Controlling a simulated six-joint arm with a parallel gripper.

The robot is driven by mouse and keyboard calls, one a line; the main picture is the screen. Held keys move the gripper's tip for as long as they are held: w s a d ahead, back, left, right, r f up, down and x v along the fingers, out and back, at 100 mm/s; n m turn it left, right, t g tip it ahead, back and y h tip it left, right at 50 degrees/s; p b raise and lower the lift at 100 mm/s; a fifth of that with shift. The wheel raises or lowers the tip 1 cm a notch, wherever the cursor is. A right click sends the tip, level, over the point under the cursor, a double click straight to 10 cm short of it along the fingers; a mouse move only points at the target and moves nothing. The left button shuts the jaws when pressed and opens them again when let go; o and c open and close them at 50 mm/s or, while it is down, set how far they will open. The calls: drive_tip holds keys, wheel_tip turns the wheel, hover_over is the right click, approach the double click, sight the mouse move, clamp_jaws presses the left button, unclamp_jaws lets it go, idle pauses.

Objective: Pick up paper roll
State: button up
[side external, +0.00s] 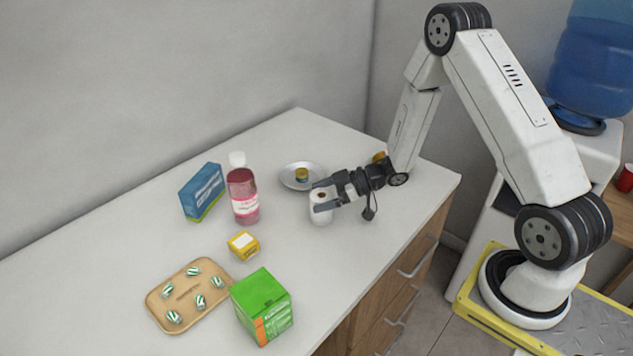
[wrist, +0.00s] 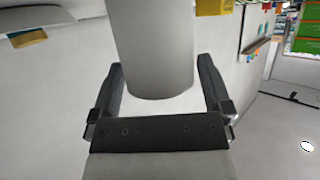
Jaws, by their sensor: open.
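The paper roll (side external: 320,210) is a white upright cylinder with a brown core on top, standing on the counter. In the wrist view the white roll (wrist: 153,50) fills the upper middle, with its top cut off by the frame. My gripper (side external: 322,197) is at the roll's upper part in the side view. In the wrist view my gripper (wrist: 160,78) has one finger on each side of the roll, with visible gaps. It is open and holds nothing.
A pink bottle (side external: 243,190), blue box (side external: 202,191), yellow box (side external: 243,245), green box (side external: 262,305) and wooden tray (side external: 161,294) stand left. The counter (side external: 345,255) is clear in front of the roll.

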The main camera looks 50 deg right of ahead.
sight(322, 195)
idle(0.5)
drive_tip(key=c, duration=1.1)
drive_tip(key=shift+r, duration=0.15)
drive_tip(key=shift+r, duration=4.85)
